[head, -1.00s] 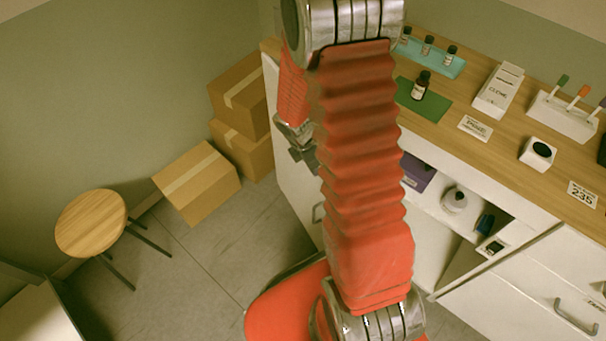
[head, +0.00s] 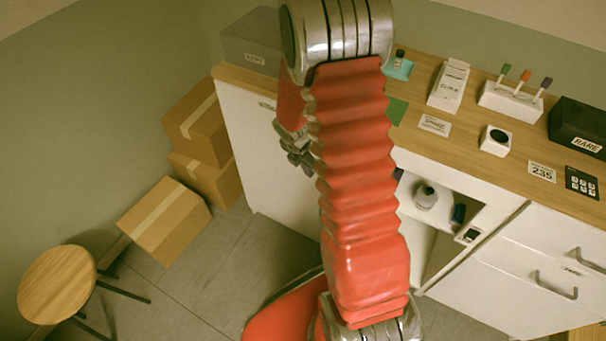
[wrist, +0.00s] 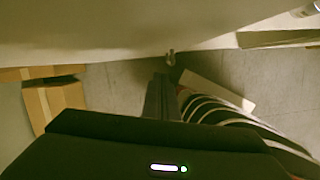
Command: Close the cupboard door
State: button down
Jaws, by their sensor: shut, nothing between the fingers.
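The cupboard (head: 470,215) under the counter has an open compartment, with a shelf and several items showing inside. A white panel (head: 255,150), which looks like the cupboard door, is to the left of it; my arm hides its right part, so I cannot tell how far it stands open. My gripper (head: 301,163) is shut and empty, in front of this panel in the head view. In the wrist view a pale panel (wrist: 100,35) fills the top, and my gripper (wrist: 170,58) points towards its lower edge. I cannot tell whether they touch.
Cardboard boxes (head: 165,218) and a round stool (head: 58,285) stand at the left. The counter (head: 460,130) holds a white marker stand (head: 510,103), a black RARE box (head: 580,130) and a grey box (head: 252,40). Drawers (head: 540,260) are at the right. Floor is bare between.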

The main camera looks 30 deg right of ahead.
jog(key=shift+s+a, duration=0.1)
dwell(0.3)
jog(key=s+a+r, duration=0.3)
jog(key=a+r, duration=0.2)
jog(key=r, duration=0.4)
jog(key=shift+a+r, duration=0.15)
jog(key=shift+r, duration=0.2)
dwell(0.7)
